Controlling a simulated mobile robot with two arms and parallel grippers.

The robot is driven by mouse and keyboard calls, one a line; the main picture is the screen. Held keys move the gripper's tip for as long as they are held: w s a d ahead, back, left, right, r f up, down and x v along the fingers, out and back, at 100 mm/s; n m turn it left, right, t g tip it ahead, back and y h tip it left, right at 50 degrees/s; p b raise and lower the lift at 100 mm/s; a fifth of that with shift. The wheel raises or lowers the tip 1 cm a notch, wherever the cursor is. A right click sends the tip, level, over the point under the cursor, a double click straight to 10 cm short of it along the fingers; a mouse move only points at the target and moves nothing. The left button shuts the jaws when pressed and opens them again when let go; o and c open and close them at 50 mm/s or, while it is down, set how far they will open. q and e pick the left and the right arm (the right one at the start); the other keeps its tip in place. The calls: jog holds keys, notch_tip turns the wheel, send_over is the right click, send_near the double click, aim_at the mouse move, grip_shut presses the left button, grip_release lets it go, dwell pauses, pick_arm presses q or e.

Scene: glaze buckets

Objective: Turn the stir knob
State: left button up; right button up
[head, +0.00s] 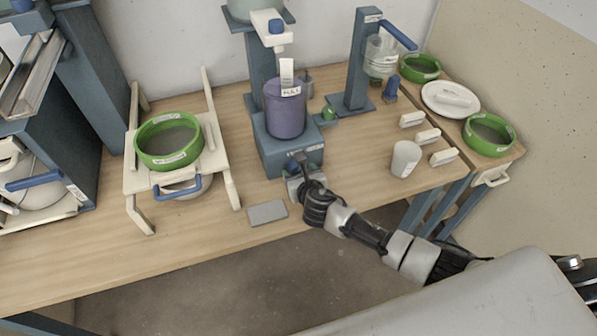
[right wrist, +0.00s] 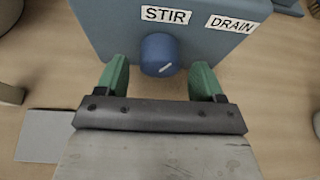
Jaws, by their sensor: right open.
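The stir knob (right wrist: 160,55) is a blue round knob with a short white mark, on the front of the blue-grey machine base (head: 272,152) under a STIR label (right wrist: 165,14). In the head view the knob (head: 292,163) is small and partly covered by my right gripper (head: 297,173). In the right wrist view my right gripper (right wrist: 162,80) is open, with one green finger on each side of the knob and visible gaps to it. A purple bucket (head: 285,108) stands upright on the base. My left gripper is not in view.
A DRAIN label (right wrist: 231,23) is right of STIR. A grey plate (head: 267,212) lies on the table left of my right gripper. A white cup (head: 405,158) and white blocks (head: 428,136) stand to the right. A cream stand with a green sieve (head: 169,141) is at the left.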

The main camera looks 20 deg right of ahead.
jog(key=shift+w+f, duration=0.2)
jog(key=shift+w, duration=0.3)
jog(key=c, duration=0.9)
